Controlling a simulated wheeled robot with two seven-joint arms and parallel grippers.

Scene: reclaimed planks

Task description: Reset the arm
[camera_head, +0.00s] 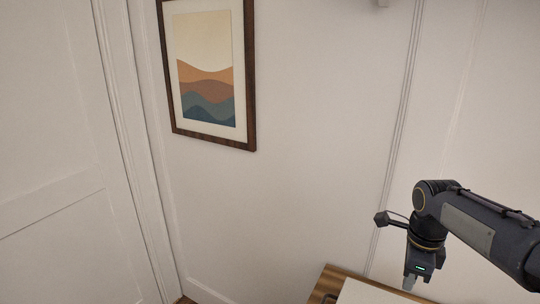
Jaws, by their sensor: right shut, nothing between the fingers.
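My right arm comes in from the right edge in the head view and bends downward at its wrist. My right gripper (410,283) points down at the lower right, shut, with nothing seen between its fingers. It shows in front of a pale flat surface (365,293) at the bottom edge; I cannot tell the gap between them. My left gripper is not in view.
A brown wooden edge (327,283) borders the pale surface. A framed picture of wavy hills (207,85) hangs on the white wall (310,180). A white panelled door (50,150) stands at the left. The space left of my right arm looks clear.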

